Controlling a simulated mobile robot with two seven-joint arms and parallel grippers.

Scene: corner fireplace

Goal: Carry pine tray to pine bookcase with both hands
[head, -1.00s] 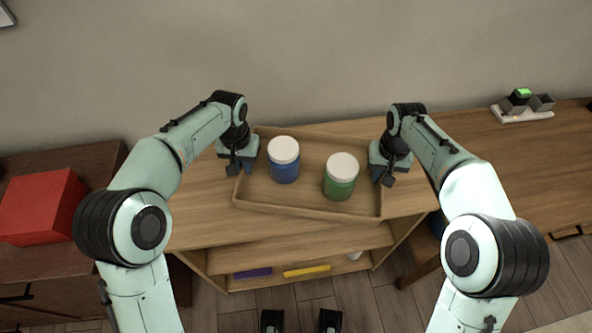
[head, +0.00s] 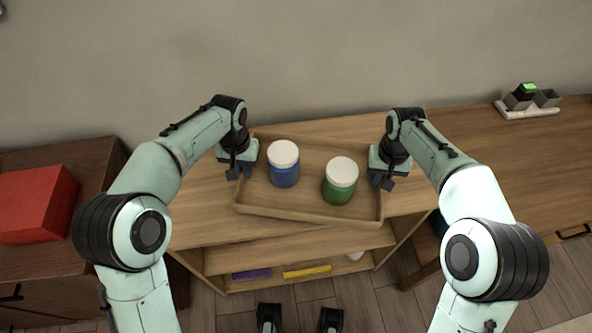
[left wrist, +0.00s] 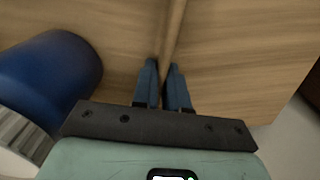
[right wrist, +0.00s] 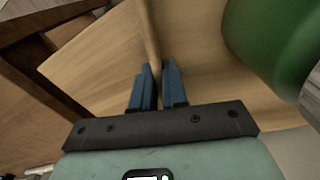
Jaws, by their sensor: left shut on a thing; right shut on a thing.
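The pine tray (head: 300,212) is a shallow wooden tray over the top of the pine bookcase (head: 215,226) in the head view. I cannot tell whether it touches the top. A blue jar with a white lid (head: 284,170) and a green jar with a white lid (head: 340,186) stand upright in it. My left gripper (head: 240,170) is shut on the tray's left wall; the wall runs between its fingers (left wrist: 164,85) in the left wrist view. My right gripper (head: 382,180) is shut on the right wall, also seen between its fingers (right wrist: 155,85) in the right wrist view.
Lower in the bookcase lie a purple item (head: 252,274) and a yellow item (head: 307,271). A dark cabinet with a red box (head: 38,205) stands at left. A wooden desk (head: 520,165) at right holds a small organiser (head: 527,105). A wall is behind.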

